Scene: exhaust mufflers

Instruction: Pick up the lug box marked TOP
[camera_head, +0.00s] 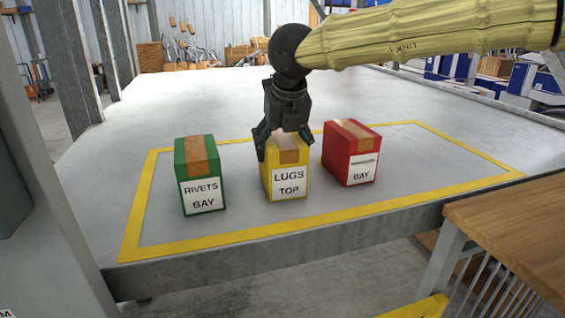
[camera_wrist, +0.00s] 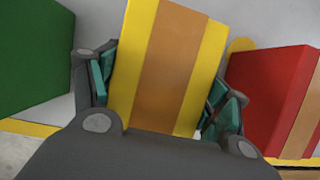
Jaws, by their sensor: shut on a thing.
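The yellow lug box (camera_head: 285,171), with a white label reading LUGS TOP and a brown tape strip, sits upright on the grey table between two other boxes. My gripper (camera_head: 284,142) comes down from above and is shut on it, one finger at each side. In the wrist view the yellow box (camera_wrist: 167,65) lies between the teal finger pads, its brown strip running down the middle. Its lower part is hidden there by my gripper. I cannot see any gap between the box and the table.
A green box (camera_head: 199,175) labelled RIVETS BAY stands to the left, and a red box (camera_head: 350,153) labelled BAY to the right, both close by. Yellow tape (camera_head: 150,205) outlines the area on the table (camera_head: 200,110). The table behind is clear. A wooden-topped bench (camera_head: 520,225) stands at front right.

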